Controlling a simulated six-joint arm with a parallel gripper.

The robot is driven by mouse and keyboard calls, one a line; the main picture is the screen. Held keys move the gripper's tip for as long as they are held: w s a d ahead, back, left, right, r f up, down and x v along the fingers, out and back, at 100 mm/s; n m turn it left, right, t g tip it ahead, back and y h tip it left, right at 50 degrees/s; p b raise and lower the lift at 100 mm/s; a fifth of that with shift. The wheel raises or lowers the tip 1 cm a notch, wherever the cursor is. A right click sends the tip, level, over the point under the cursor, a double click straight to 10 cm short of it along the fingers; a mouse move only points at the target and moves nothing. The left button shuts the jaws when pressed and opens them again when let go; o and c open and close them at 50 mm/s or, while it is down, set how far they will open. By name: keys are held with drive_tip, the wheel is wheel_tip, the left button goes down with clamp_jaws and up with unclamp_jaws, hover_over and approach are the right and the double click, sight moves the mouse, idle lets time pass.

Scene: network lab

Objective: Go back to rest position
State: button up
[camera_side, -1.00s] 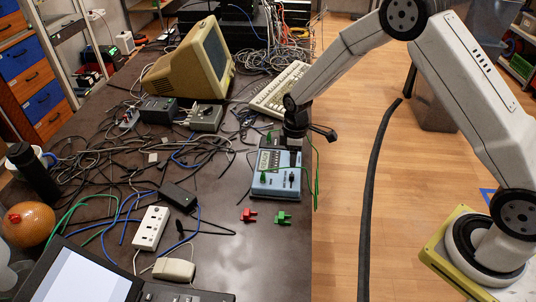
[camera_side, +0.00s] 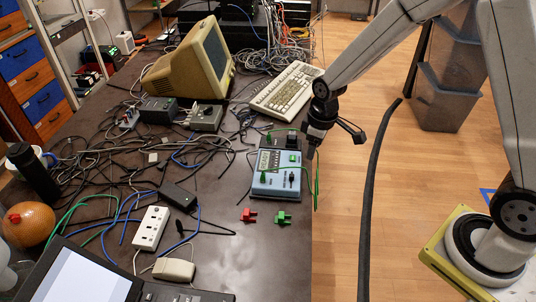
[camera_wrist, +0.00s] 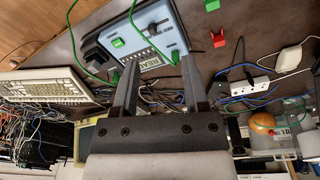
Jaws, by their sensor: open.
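The tester (camera_side: 262,186) is a light-blue box near the table's right edge in the side view. Its upper face bears a display, a green button (camera_side: 294,157), green plugs with a green lead, and a small black slider-like control (camera_side: 292,178). The slider's setting is too small to read. In the wrist view the tester (camera_wrist: 175,42) lies beyond the fingertips, with its display (camera_wrist: 140,59) reading "READ" in part. My gripper (camera_wrist: 158,62) is open and empty there. In the side view my gripper (camera_side: 311,152) hangs off the tester's far right corner, apparently above it.
Red (camera_side: 249,215) and green (camera_side: 283,218) clips lie in front of the tester. A keyboard (camera_side: 287,90) lies behind it. Cables cover the table to its left, with a white power strip (camera_side: 151,228). The table edge is close on the right, with open floor beyond.

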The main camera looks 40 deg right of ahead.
drive_tip(key=s+r+m+t, duration=0.1)
drive_tip(key=s+r+m, duration=0.4)
drive_tip(key=s, duration=0.8)
drive_tip(key=shift+w, duration=0.1)
idle(0.5)
